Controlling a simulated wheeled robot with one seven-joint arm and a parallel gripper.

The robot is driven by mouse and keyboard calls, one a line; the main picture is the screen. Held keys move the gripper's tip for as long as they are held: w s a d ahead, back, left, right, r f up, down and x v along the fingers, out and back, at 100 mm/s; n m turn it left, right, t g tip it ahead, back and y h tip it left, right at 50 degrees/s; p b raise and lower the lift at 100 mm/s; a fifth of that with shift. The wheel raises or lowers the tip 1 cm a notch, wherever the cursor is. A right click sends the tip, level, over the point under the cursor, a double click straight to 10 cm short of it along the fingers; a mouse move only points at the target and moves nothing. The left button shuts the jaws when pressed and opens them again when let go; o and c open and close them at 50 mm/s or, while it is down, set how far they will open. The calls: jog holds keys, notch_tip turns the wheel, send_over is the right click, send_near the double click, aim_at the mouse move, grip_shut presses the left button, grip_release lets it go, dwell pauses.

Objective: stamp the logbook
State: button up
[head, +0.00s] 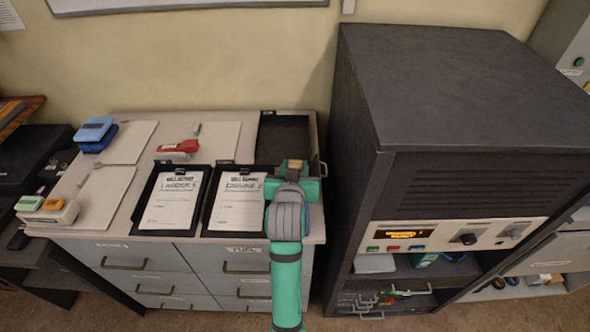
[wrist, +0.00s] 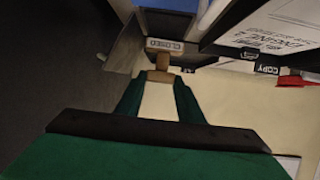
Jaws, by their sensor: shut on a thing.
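My gripper (head: 292,170) is over the right end of the cabinet top, in front of the dark tray. In the wrist view its fingers (wrist: 160,77) are closed on a brown handle, with a block labelled CLOSED (wrist: 165,45) just past it; this looks like a stamp (wrist: 162,60). Whether the block touches anything under it I cannot tell. Two black clipboards with white forms lie to the left of my gripper: the ENGINE 2 clipboard (head: 237,203) and the LADDER 5 clipboard (head: 172,202). No item is clearly marked as a logbook.
A dark tray (head: 284,132) lies at the back right. A red stapler (head: 178,149), blue desk items (head: 97,131) and a green-and-orange item (head: 45,208) stand further left, by pale sheets. A tall dark console (head: 460,110) blocks the right side.

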jog(key=shift+r, duration=2.85)
